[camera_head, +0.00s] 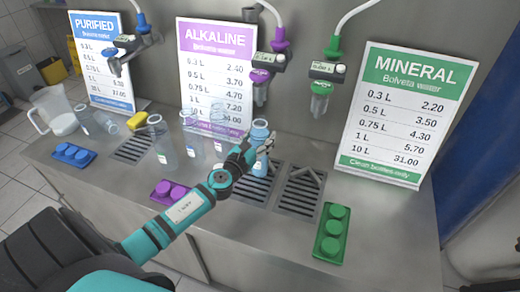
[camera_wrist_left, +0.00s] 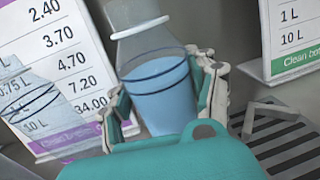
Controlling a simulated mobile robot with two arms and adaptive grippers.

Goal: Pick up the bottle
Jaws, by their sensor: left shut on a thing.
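The bottle (camera_head: 260,165) is clear and holds blue liquid. It stands upright at the drip grates in the middle of the counter in the head view. My left gripper (camera_head: 248,155) reaches it from the left and is shut on it. In the left wrist view the bottle (camera_wrist_left: 158,85) sits between the two fingers (camera_wrist_left: 165,98), one on each side, slightly tilted in the picture. My right gripper is not in view.
Several clear bottles (camera_head: 165,150) stand left of my gripper, with a pitcher (camera_head: 55,112) farther left. Taps hang above. Price signs (camera_head: 408,110) line the back. Purple (camera_head: 170,192) and green (camera_head: 332,233) button panels lie at the front.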

